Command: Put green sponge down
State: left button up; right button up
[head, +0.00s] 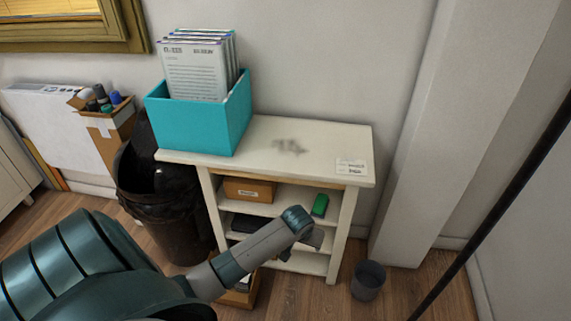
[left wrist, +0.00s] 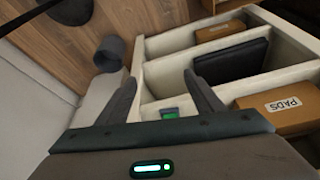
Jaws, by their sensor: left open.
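The green sponge (head: 320,205) lies at the right end of the upper shelf inside the white shelf unit (head: 362,180). In the left wrist view a small part of the sponge (left wrist: 168,113) shows between my fingers, close to the palm edge; the rest is hidden. My left gripper (left wrist: 160,77) is open, with its two dark fingers spread apart. In the head view my left arm reaches to the front of the shelves, and the gripper is mostly hidden behind the wrist. My right gripper is in neither view.
A teal box (head: 200,125) of documents and a grey smudge (head: 289,147) are on the unit's top. The shelves hold a PADS box (left wrist: 285,107) and a dark flat item (left wrist: 228,62). A black bin (head: 165,205) stands left, a small grey bin (head: 368,280) right.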

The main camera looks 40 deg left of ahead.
pick_arm(q)
jog(key=s+d+f+m, duration=0.2)
jog(key=s+d+f, duration=0.2)
jog(key=s+f, duration=0.4)
jog(key=s+d+f+m+h, duration=0.1)
jog(key=s+d+f+m, duration=0.1)
jog(key=s+d+f, duration=0.3)
jog(key=s+d+f+m+g+h, duration=0.1)
jog(key=s+d+f, duration=0.4)
jog(key=s+f, duration=0.7)
jog(key=s+m, duration=0.1)
jog(key=s, duration=0.4)
jog(key=shift+s+d, duration=0.2)
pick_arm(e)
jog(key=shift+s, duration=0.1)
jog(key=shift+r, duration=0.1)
pick_arm(q)
jog(key=w+d+r+t+p, duration=0.1)
jog(key=w+d+t+p, duration=0.1)
jog(key=w+d+p, duration=0.1)
jog(key=shift+r+h, duration=0.4)
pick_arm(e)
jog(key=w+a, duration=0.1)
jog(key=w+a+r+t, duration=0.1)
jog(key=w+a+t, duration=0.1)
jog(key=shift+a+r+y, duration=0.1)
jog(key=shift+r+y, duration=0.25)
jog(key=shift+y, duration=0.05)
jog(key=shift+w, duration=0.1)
